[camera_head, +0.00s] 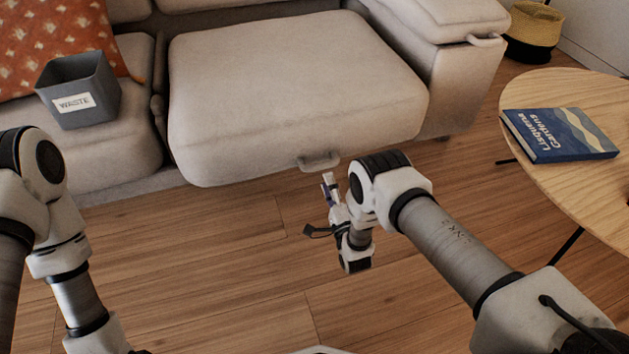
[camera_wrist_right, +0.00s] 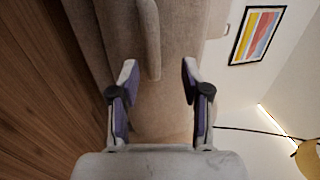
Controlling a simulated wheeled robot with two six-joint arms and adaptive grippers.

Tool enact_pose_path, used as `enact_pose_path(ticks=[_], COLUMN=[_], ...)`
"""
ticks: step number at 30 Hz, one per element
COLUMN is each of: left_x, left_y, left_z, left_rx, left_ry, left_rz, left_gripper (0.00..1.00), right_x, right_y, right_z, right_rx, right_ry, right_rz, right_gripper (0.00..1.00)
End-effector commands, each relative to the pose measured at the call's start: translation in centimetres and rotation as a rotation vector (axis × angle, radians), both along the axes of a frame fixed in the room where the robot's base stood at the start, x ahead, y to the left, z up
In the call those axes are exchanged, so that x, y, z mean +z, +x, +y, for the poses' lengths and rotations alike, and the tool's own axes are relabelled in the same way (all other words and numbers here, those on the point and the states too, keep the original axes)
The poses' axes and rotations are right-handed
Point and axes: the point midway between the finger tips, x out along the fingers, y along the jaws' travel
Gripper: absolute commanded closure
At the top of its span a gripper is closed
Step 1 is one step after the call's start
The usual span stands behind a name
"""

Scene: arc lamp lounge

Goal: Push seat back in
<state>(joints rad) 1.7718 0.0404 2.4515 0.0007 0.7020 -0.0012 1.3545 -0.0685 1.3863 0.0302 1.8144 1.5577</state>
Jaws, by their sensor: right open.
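The beige sofa seat (camera_head: 290,85) juts forward past the seat beside it on the left. A beige handle (camera_head: 320,161) sticks out from the lower front of the seat. It also shows in the right wrist view (camera_wrist_right: 150,38), ahead of the fingertips and lying across the gap between them, nearer the left finger. My right gripper (camera_head: 328,182) is open just in front of the handle; its purple-padded fingers (camera_wrist_right: 158,70) stand apart with nothing visibly held. I cannot tell whether they touch the handle. My left arm shows at the left; its gripper is out of view.
A grey waste bin (camera_head: 82,92) stands on the left seat beside an orange cushion (camera_head: 70,38). A round wooden table (camera_head: 565,92) with a blue book (camera_head: 560,135) is at the right. A basket (camera_head: 533,32) stands behind. The wooden floor (camera_head: 230,270) in front is clear.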

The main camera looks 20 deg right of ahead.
Motion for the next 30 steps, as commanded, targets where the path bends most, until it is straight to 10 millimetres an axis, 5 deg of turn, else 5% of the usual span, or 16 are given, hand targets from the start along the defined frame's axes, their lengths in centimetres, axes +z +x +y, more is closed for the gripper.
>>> enact_pose_path(ticks=[5,15,24,25,29,30], left_x=[-1.7,-4.8,-4.7,-4.7,-4.7,-4.7], left_y=[-1.0,-0.7,-0.7,-0.7,-0.7,-0.7], left_z=[0.0,0.1,0.1,0.1,0.1,0.1], left_rx=[0.001,0.008,0.009,0.009,0.009,0.009], left_ry=[0.000,0.000,0.000,0.000,0.000,0.000], left_rz=[0.024,0.018,0.016,0.016,0.016,0.016], left_gripper=[0.46,0.46,0.46,0.46,0.46,0.46], right_x=[-1.2,-0.2,0.3,0.3,0.3,0.3], right_y=[0.5,6.4,7.2,7.2,7.2,7.2], right_z=[0.1,0.3,0.3,0.3,0.3,0.3], right_rx=[0.001,0.001,0.001,0.001,0.001,0.001], right_ry=[-0.001,-0.002,-0.002,-0.002,-0.002,-0.002], right_rz=[0.011,0.013,0.016,0.016,0.016,0.016], right_gripper=[0.53,0.53,0.53,0.56,1.00,1.00])
